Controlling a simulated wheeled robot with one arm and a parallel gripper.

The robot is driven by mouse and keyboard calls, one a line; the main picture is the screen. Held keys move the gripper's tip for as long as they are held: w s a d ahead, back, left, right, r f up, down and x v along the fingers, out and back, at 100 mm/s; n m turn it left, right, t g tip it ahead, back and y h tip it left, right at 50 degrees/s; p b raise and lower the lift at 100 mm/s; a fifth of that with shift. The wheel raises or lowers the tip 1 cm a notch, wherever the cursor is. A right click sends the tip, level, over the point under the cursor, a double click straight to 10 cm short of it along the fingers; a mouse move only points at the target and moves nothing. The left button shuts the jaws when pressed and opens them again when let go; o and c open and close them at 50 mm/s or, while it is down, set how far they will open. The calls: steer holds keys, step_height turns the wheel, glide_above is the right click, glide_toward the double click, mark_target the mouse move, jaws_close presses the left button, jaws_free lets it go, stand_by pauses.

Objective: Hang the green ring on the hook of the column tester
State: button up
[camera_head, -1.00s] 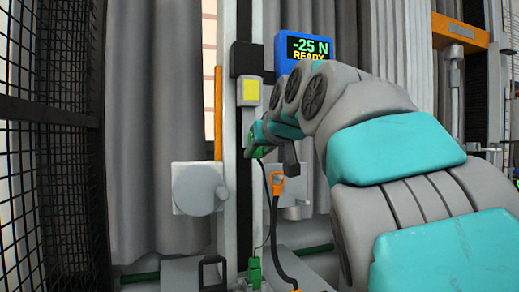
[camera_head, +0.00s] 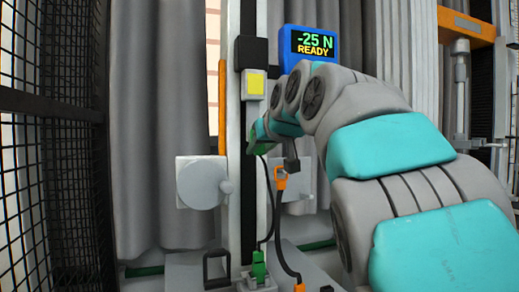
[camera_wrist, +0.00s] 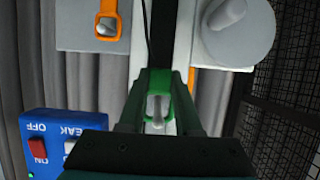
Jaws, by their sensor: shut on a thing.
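The column tester (camera_head: 235,120) is a tall pale post with a dark slot and a grey block with a yellow face (camera_head: 254,85). My gripper (camera_head: 260,134) is in front of the post, below that block. In the wrist view my gripper (camera_wrist: 160,88) is shut on the green ring (camera_wrist: 183,92), which sits between its fingers. A pale metal hook (camera_wrist: 157,106) shows within the ring's outline. I cannot tell whether the ring is around the hook or in front of it. In the head view the fingers mostly hide the ring and hook.
The blue display (camera_head: 308,44) reads -25 N READY. A grey round knob (camera_head: 202,185) is left of the post. An orange loop (camera_head: 280,178) with a black cable hangs at the right. A green plug (camera_head: 259,268) is at the base. Black mesh (camera_head: 30,190) stands at the left.

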stand_by(0.4)
steer(key=o, duration=0.7)
steer(key=v, duration=0.8)
steer(key=s+d+f+m+g+h, duration=0.15)
steer(key=s+f, duration=0.25)
steer(key=f, duration=0.6)
steer(key=s+d+f+m+g, duration=0.1)
steer(key=s+d+f+g, duration=0.2)
steer(key=f, duration=0.7)
steer(key=s+d+f+m+g+h, duration=0.1)
steer(key=s+d+f+g, duration=0.25)
steer(key=f, duration=0.65)
steer(key=s+d+f+g, duration=0.1)
steer(key=s+f+g, duration=0.1)
steer(key=s+f, duration=0.5)
steer(key=s+d+f+g+h, duration=0.1)
steer(key=s+f+g, duration=0.1)
steer(key=s+f, duration=0.6)
steer(key=s+d+f+g, duration=0.1)
steer(key=s+f+g, duration=0.1)
steer(key=s+f, duration=0.5)
steer(key=shift+s+f+g+h+b, duration=0.15)
steer(key=shift+s+f+h+b, duration=0.05)
steer(key=shift+s, duration=0.85)
steer(key=shift+s+f+g+h+b, duration=0.15)
steer(key=shift+s+f+b, duration=0.05)
steer(key=shift+s, duration=0.9)
